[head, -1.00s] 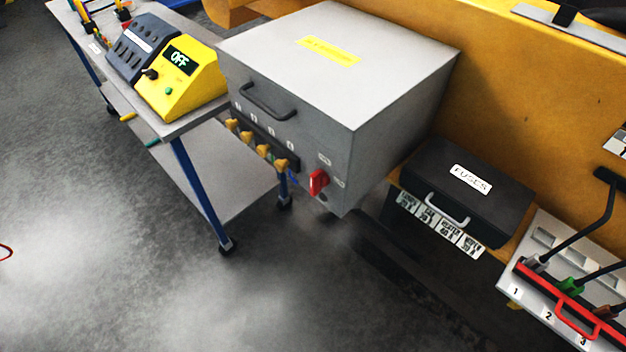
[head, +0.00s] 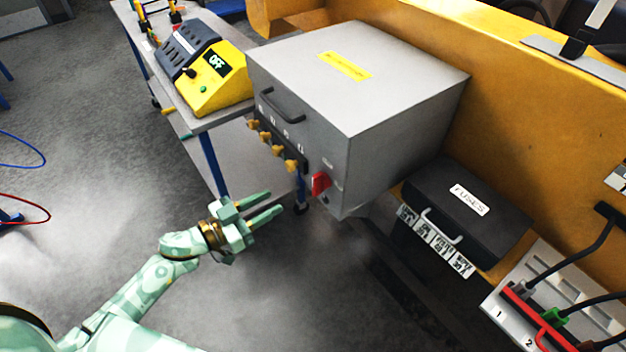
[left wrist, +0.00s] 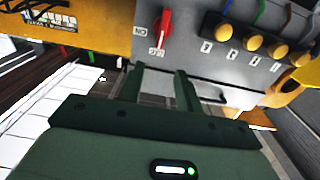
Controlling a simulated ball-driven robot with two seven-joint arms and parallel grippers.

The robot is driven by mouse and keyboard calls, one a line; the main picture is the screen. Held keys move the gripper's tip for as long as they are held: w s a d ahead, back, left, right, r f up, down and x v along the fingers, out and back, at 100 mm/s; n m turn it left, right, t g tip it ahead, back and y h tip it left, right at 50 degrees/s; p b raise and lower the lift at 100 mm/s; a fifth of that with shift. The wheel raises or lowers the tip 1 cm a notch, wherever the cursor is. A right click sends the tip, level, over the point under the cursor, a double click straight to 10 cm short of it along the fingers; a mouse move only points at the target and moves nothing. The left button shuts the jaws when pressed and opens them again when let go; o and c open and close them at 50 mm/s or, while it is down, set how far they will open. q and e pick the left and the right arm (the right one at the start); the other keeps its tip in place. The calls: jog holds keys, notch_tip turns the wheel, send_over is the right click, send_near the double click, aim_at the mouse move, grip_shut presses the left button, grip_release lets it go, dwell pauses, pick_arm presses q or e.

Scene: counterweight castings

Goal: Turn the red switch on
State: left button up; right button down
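The red switch (head: 320,184) is on the front face of the grey box (head: 350,90), near its lower right corner. In the left wrist view the red switch (left wrist: 161,27) shows above my fingers, with its handle upright in that picture and small labels beside and below it. My left gripper (head: 277,203) is in front of and below the box, to the left of the switch in the head view. Its two fingers are apart with nothing between them, and they do not touch the switch. In the left wrist view the fingers (left wrist: 160,82) point toward the box front. My right gripper is out of view.
Several yellow knobs (head: 278,150) sit left of the switch, under a dark handle (head: 282,104). A yellow unit reading OFF (head: 212,80) stands on a trolley at left. A black fuses box (head: 468,205) is at right. The floor below is open.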

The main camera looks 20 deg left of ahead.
aim_at(313, 180)
pick_arm(q)
jog(key=b+x, duration=0.1)
jog(key=x, duration=1.1)
jog(key=shift+w+d, duration=0.1)
jog(key=shift+d, duration=0.15)
grip_shut()
